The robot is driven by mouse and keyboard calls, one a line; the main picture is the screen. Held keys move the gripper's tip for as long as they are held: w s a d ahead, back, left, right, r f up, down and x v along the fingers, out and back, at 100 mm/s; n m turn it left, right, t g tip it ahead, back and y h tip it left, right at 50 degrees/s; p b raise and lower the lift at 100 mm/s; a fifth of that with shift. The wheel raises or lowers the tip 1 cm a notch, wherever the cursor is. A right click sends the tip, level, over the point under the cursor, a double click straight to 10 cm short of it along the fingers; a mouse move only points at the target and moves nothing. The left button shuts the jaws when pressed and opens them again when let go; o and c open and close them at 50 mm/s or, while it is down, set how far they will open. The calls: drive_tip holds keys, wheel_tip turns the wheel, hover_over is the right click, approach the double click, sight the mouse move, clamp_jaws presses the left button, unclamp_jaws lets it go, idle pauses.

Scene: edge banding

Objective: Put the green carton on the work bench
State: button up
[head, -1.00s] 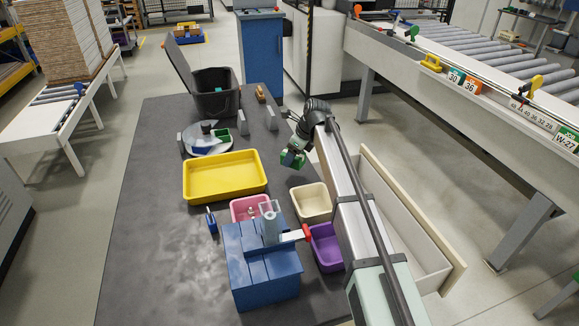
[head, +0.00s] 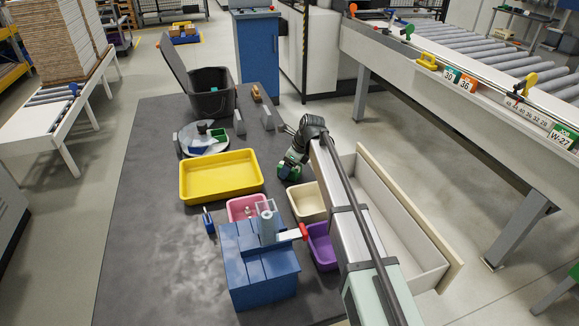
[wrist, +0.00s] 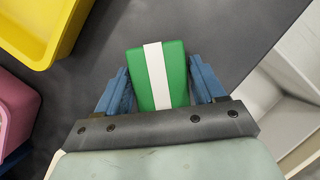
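The green carton (head: 289,171) has a white band, clearly seen in the wrist view (wrist: 158,75). It sits between the two blue fingers of my gripper (wrist: 160,85), whose tips appear to press on its sides. In the head view my gripper (head: 291,166) is low over the right edge of the dark grey work bench (head: 150,205), behind the cream bin. I cannot tell whether the carton's underside touches the bench.
A yellow tray (head: 222,191) lies left of the carton. A cream bin (head: 307,211), a pink bin (head: 239,217) and a purple bin (head: 321,258) are nearer. A round grey plate (head: 196,151) holds small items. The bench's left side is clear.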

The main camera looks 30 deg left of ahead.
drive_tip(key=o, duration=0.3)
drive_tip(key=v, duration=1.2)
drive_tip(key=shift+r, duration=0.15)
drive_tip(key=shift+o, duration=0.5)
